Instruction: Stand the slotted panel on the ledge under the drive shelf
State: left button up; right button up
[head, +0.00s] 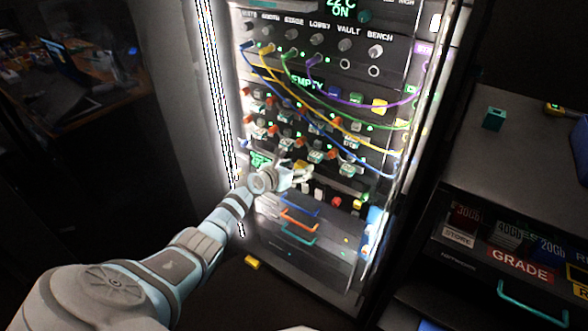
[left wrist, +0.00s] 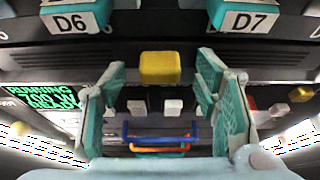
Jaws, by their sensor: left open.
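My left gripper (head: 300,172) reaches into the lit rack, just below the lower drive row (head: 318,156). In the left wrist view its two teal fingers (left wrist: 162,82) are spread apart with nothing held between them. A yellow block (left wrist: 160,67) shows in the gap, beyond or between the fingertips; I cannot tell its depth. Above are the teal fronts of drives D6 (left wrist: 70,18) and D7 (left wrist: 245,18) on the drive shelf. I cannot make out the slotted panel in either view, and the ledge cannot be told clearly from the dark rack face. My right gripper is not in view.
Blue (head: 299,206), orange (head: 298,219) and teal (head: 299,235) handles sit low in the rack. Coloured cables (head: 350,135) hang across its front. A side counter (head: 535,140) stands at right. A yellow block (head: 251,262) lies near the rack's foot.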

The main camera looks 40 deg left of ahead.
pick_arm(q)
jog(key=v, duration=0.7)
jog(key=shift+s+r, duration=0.1)
jog(key=shift+r, duration=0.05)
